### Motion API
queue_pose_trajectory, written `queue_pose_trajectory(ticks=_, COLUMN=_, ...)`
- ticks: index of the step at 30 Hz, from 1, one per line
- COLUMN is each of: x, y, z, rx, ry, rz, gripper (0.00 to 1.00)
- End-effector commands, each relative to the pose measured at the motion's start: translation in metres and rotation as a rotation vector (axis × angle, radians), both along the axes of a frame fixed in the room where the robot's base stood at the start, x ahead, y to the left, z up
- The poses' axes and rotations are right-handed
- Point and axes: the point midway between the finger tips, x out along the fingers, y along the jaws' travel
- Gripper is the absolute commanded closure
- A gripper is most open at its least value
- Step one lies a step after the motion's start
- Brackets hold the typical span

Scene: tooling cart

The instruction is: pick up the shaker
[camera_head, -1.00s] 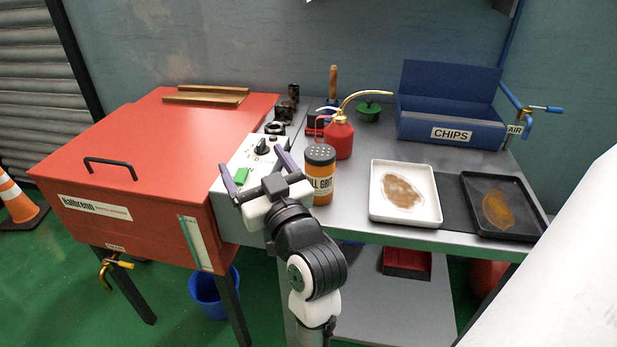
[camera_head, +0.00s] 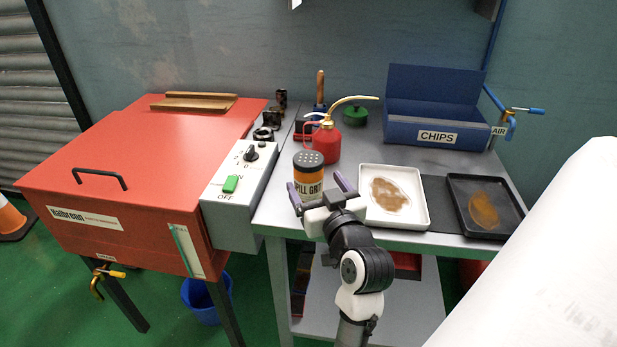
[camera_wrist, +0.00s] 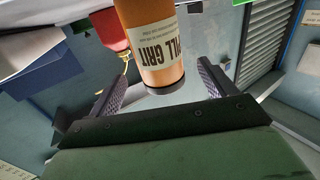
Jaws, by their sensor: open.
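The shaker (camera_head: 308,178) is an orange canister with a grey perforated lid and a white label, standing upright near the front edge of the metal cart top. In the wrist view the shaker (camera_wrist: 152,45) appears upside down, beyond and between the fingers. My gripper (camera_head: 318,190) is open in front of it, one finger toward each side of its lower body. In the wrist view my gripper (camera_wrist: 162,90) has nothing clamped between its fingers. The fingers partly hide the shaker's lower part in the head view.
A red oil can (camera_head: 327,142) stands just behind the shaker. A white tray (camera_head: 422,213) and a black tray (camera_head: 487,236) lie to the right. A grey control box (camera_head: 239,190) on the red cabinet (camera_head: 140,150) is to the left. A blue chips bin (camera_head: 437,128) stands behind.

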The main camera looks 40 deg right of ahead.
Motion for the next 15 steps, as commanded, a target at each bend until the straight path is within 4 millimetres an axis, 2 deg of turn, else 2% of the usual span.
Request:
queue_pose_trajectory(ticks=4, x=0.011, y=-0.004, z=0.002, rx=0.000, ry=0.001, rz=0.000, gripper=0.17)
queue_pose_trajectory(ticks=12, x=0.046, y=-0.017, z=0.001, rx=0.000, ry=0.001, rz=0.000, gripper=0.17)
queue_pose_trajectory(ticks=15, x=0.051, y=-0.019, z=0.000, rx=-0.001, ry=0.000, rz=-0.001, gripper=0.17)
